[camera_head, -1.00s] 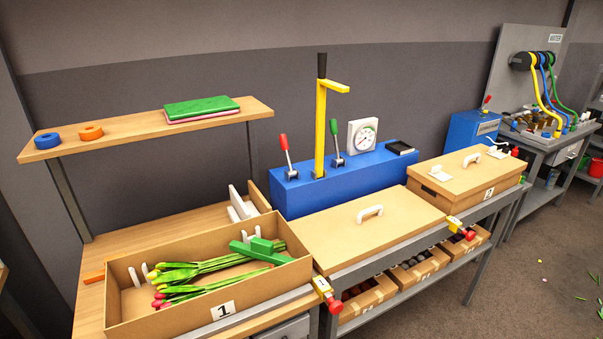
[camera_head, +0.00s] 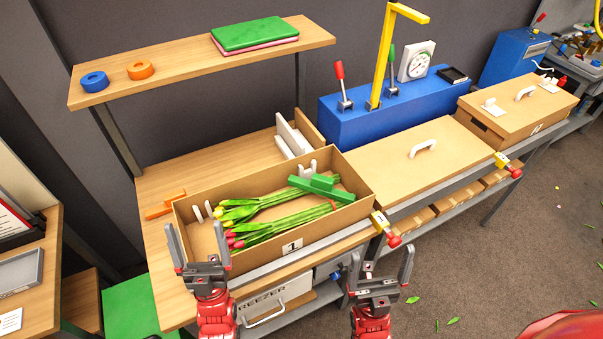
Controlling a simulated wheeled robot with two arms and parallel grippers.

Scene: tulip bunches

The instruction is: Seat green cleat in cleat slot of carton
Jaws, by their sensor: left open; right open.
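The open cardboard carton (camera_head: 318,229), marked 1, stands on the wooden bench at the centre. Tulip bunches (camera_head: 262,212) with yellow and pink heads lie in it. The green cleat (camera_head: 322,187) lies over the stems near the carton's right end. White slotted pegs show inside the carton, a pair at the left end (camera_head: 202,211) and a pair by the back wall (camera_head: 308,168). My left gripper (camera_head: 199,248) is open and empty at the carton's front left corner. My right gripper (camera_head: 380,271) is open and empty in front of the bench, right of the carton.
An orange piece (camera_head: 165,205) lies left of the carton. White boards (camera_head: 293,138) stand behind it. A lidded box (camera_head: 430,160) and a blue lever console (camera_head: 400,103) are to the right. A raised shelf (camera_head: 190,66) spans the back.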

